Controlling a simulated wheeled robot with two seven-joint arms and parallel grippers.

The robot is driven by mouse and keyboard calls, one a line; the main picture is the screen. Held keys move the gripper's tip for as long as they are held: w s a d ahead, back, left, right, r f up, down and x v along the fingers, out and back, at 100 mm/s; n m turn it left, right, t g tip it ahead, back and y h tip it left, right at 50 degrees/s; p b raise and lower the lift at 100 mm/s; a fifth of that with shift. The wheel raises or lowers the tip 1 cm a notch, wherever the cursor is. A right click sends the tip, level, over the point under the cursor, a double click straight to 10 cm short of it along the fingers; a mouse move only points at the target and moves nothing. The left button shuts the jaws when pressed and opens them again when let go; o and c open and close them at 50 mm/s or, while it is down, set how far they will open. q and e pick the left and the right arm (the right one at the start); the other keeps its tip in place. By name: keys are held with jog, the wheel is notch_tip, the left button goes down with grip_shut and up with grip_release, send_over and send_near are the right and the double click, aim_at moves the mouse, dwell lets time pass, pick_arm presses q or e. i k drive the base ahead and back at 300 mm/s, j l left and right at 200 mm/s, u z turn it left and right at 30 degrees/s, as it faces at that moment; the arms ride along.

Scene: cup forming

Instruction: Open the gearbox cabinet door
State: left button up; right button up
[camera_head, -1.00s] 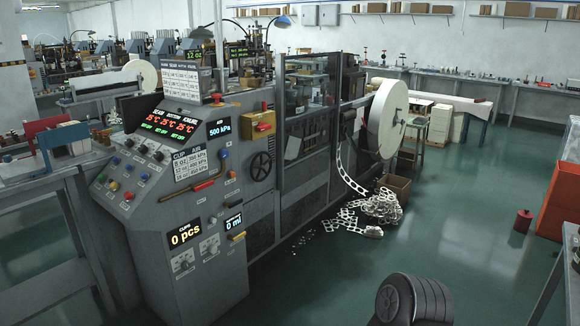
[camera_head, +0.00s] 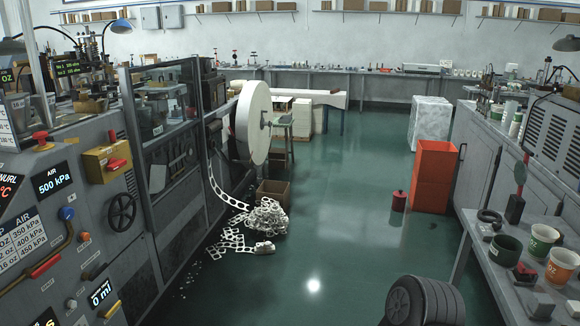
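No door that I can clearly identify as the gearbox cabinet door shows. The grey forming machine (camera_head: 92,150) fills the left side. Its front has a yellow box with a red knob (camera_head: 107,160), a black handwheel (camera_head: 121,211) and a red-handled lever (camera_head: 46,264). A dark-framed glazed guard (camera_head: 165,125) stands beyond these. Lower grey panels (camera_head: 180,235) run below the guard, and I cannot tell if one is a door. Neither of my grippers is in view.
A white paper roll (camera_head: 250,125) feeds a punched strip down to a scrap pile (camera_head: 260,220) by a cardboard box (camera_head: 273,193). A bench (camera_head: 470,222) with cups lines the right.

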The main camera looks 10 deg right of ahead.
aim_at(481, 153)
jog(key=i+l+z, duration=0.25)
jog(key=i+z, duration=0.2)
jog(key=i, duration=0.5)
jog(key=i+j+z, duration=0.1)
jog(key=i+z, duration=0.3)
jog(key=i, duration=0.55)
jog(key=i+z, duration=0.2)
jog(key=i, duration=0.3)
jog(key=i+j+z, duration=0.15)
jog(key=i, duration=0.3)
jog(key=i+j+z, duration=0.2)
jog(key=i, duration=0.25)
jog(key=i+j+z, duration=0.15)
jog(key=i, duration=0.3)
jog(key=i+j+z, duration=0.95)
jog(key=i+j, duration=0.2)
jog(key=i+j+z, duration=0.1)
jog(key=i+j, duration=0.25)
jog(key=i+j+z, duration=0.15)
jog(key=i+j, duration=0.25)
jog(key=i+j+z, duration=0.15)
jog(key=i+j, duration=0.2)
jog(key=i+j+z, duration=0.1)
jog(key=i+j, duration=0.2)
jog(key=j, duration=0.3)
jog(key=i+j+z, duration=0.15)
jog(key=i+j, duration=0.15)
jog(key=j, duration=0.2)
jog(key=i, duration=0.5)
